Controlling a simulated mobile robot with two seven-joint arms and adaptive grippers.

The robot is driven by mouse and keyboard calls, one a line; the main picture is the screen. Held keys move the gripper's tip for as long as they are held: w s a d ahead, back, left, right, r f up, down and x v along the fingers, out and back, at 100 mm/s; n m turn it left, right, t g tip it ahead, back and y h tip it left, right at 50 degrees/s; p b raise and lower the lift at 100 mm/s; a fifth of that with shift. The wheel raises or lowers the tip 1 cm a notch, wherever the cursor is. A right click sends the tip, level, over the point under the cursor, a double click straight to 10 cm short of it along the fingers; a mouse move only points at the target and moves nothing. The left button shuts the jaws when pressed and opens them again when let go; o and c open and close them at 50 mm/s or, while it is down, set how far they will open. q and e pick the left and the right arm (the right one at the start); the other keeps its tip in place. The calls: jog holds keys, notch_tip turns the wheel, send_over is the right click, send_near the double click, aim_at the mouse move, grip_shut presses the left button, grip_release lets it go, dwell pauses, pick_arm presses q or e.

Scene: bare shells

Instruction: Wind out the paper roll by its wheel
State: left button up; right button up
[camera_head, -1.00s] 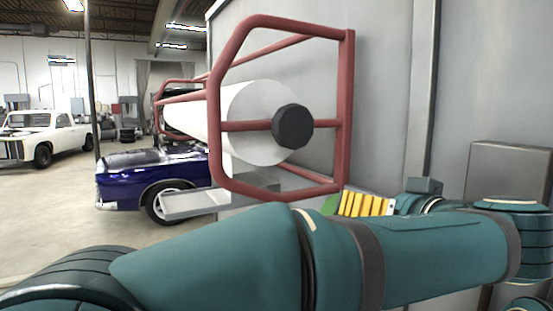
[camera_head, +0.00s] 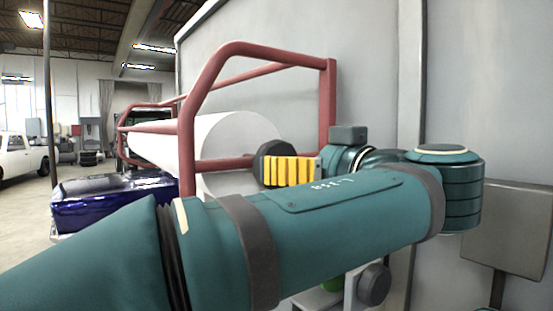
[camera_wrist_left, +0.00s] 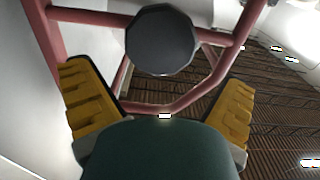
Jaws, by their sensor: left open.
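The white paper roll (camera_head: 225,135) lies inside a red tubular frame (camera_head: 327,105) beside the grey wall. The dark many-sided wheel (camera_head: 268,152) sits at its near end, partly hidden by the yellow fingers of my left gripper (camera_head: 288,171). In the left wrist view the wheel (camera_wrist_left: 161,42) is ahead, between the lines of the two yellow fingers. My left gripper (camera_wrist_left: 159,80) is open and empty, one finger on each side, with visible gaps to the wheel. Whether either finger touches it, I cannot tell. My right gripper is not in view.
Red frame bars (camera_wrist_left: 90,17) run behind and beside the wheel, close to the fingers. A blue car (camera_head: 110,203) stands at the left, and part of a white vehicle (camera_head: 18,155) farther back. A dark round knob (camera_head: 374,284) shows below my arm.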

pick_arm(q)
jog(key=x, duration=0.6)
jog(key=shift+p, duration=0.3)
jog(key=c, duration=1)
